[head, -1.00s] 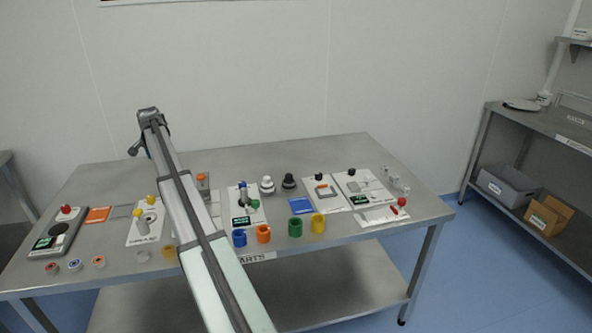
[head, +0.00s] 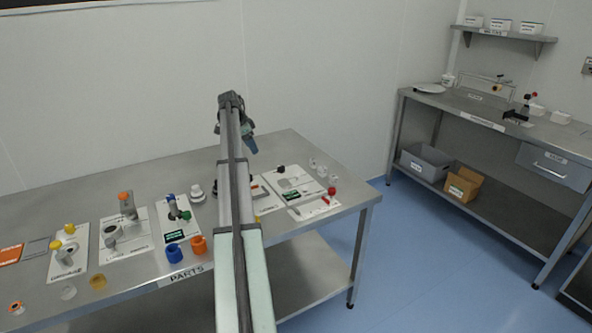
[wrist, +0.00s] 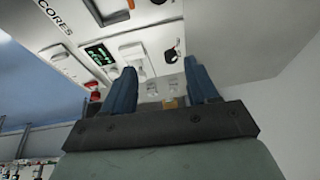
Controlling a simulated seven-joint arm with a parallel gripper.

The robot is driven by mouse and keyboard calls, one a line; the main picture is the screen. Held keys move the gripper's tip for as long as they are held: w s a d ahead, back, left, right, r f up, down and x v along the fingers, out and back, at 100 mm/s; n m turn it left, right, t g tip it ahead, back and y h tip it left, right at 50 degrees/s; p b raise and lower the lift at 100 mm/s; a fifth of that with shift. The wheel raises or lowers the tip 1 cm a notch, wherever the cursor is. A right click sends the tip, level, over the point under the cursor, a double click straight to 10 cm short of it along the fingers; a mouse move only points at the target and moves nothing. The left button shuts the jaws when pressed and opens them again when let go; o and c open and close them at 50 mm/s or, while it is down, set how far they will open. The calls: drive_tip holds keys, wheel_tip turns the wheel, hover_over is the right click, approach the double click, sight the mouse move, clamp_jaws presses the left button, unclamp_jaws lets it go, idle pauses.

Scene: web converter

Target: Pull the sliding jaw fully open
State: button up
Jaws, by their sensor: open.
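My gripper (head: 250,138) is above the back right part of the table in the head view, and its blue fingers are apart. In the wrist view the gripper (wrist: 160,86) is open with nothing between its fingertips. White fixture panels lie beyond the fingers there, one with a white block (wrist: 133,56) and a green display (wrist: 98,54). In the head view a white plate (head: 300,193) with a black knob (head: 280,169) lies right of my arm. I cannot tell which fixture carries the sliding jaw. My arm hides part of the table's middle.
More fixture plates stand left of my arm, one with an orange-topped post (head: 126,200). A blue ring (head: 174,252) and an orange ring (head: 197,244) stand near the front edge. A red knob (head: 332,190) is near the right edge. A shelf bench (head: 470,110) stands farther right.

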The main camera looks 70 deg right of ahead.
sight(298, 171)
drive_tip(key=s+d+m+g+y, duration=0.1)
drive_tip(key=s+d+m, duration=0.25)
drive_tip(key=s, duration=0.95)
drive_tip(key=shift+n, duration=0.45)
drive_tip(key=x, duration=1.3)
drive_tip(key=shift+d+f, duration=0.2)
drive_tip(key=shift+d, duration=0.25)
clamp_jaws()
drive_tip(key=shift+s, duration=0.1)
